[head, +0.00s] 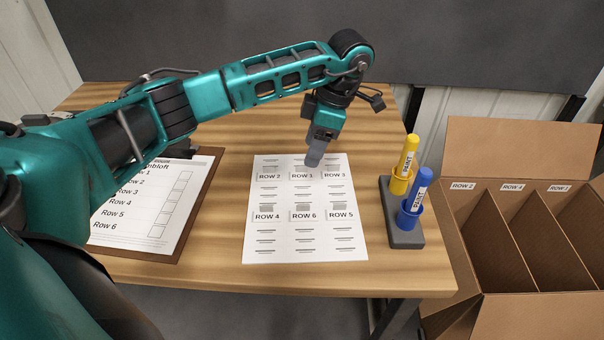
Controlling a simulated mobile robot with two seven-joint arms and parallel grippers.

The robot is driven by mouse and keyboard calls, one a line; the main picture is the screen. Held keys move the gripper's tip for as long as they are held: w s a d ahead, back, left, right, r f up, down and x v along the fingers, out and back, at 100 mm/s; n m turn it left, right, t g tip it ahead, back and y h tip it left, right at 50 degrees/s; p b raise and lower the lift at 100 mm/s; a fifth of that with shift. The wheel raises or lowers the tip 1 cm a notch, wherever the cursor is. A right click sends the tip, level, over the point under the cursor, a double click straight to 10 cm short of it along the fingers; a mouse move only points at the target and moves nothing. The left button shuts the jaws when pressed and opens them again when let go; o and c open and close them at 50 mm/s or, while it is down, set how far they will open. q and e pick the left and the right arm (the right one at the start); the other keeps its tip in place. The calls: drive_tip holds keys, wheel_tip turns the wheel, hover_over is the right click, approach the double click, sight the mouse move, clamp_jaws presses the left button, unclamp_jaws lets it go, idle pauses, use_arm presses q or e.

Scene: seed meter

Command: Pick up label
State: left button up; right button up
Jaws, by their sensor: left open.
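A white label sheet (305,245) lies flat on the wooden table. It carries two rows of labels: ROW 2 (269,176), a middle one that seems to read ROW 1 (302,175) and ROW 3 (335,175) at the back, then ROW 4 (266,217), ROW 6 (304,216) and ROW 5 (341,215) in front. My left gripper (314,158) points down over the back part of the sheet, close to the back middle label. It is open with nothing visible in it. Whether its tips touch the sheet I cannot tell. My right gripper is out of view.
A clipboard (196,212) with a printed row list lies at left, partly behind my left arm. Yellow (405,160) and blue (416,190) paint markers stand in a grey holder (405,240). A divided cardboard box (520,145) with row labels stands right of the table (330,282).

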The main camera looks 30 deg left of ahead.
sight(299, 175)
use_arm(q)
drive_tip(key=x, duration=0.5)
drive_tip(key=shift+s+a+r, duration=0.15)
drive_tip(key=shift+s, duration=0.15)
drive_tip(key=shift+a+f, duration=0.1)
drive_tip(key=shift+f, duration=0.35)
drive_tip(key=c, duration=0.9)
drive_tip(key=shift+r, duration=0.1)
drive_tip(key=shift+c, duration=0.2)
